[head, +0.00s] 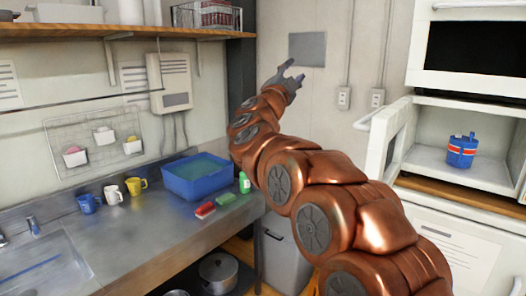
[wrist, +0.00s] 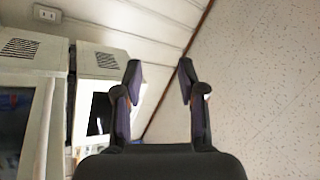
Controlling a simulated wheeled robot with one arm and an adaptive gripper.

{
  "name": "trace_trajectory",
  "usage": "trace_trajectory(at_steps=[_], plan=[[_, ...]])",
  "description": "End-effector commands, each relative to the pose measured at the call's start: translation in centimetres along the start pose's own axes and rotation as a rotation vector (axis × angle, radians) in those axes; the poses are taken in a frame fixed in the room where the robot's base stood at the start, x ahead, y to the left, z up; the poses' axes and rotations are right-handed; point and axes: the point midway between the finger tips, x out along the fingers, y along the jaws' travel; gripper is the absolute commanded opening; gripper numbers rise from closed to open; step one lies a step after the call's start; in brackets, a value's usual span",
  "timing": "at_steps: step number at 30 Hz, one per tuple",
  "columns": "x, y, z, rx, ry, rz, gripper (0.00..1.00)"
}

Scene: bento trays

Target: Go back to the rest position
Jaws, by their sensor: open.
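My gripper (head: 289,76) is raised at the end of my copper-coloured arm, high in front of the back wall in the head view. In the wrist view my gripper (wrist: 160,85) shows two dark fingers standing apart with nothing between them. Nothing is held. The wrist camera looks toward the upper room, with wall and ceiling panels behind the fingers.
A metal counter (head: 150,235) holds a blue tub (head: 194,182), several mugs, sponges and a green bottle (head: 244,182). A shelf (head: 120,30) runs along the upper left. At right, an open white cabinet holds a blue-and-red container (head: 461,152). Air around my gripper looks clear.

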Motion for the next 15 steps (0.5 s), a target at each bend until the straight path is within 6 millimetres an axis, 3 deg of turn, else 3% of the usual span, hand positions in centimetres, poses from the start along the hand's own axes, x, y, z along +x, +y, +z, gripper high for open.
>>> trace_trajectory(at_steps=[7, 11, 15], plan=[[-3.3, -1.2, 3.6, -0.135, -0.373, -0.142, 0.4], [-6.9, 0.1, 5.5, -0.223, -0.574, -0.182, 0.4], [-11.9, 3.0, 6.9, -0.325, -0.798, -0.194, 0.4]])
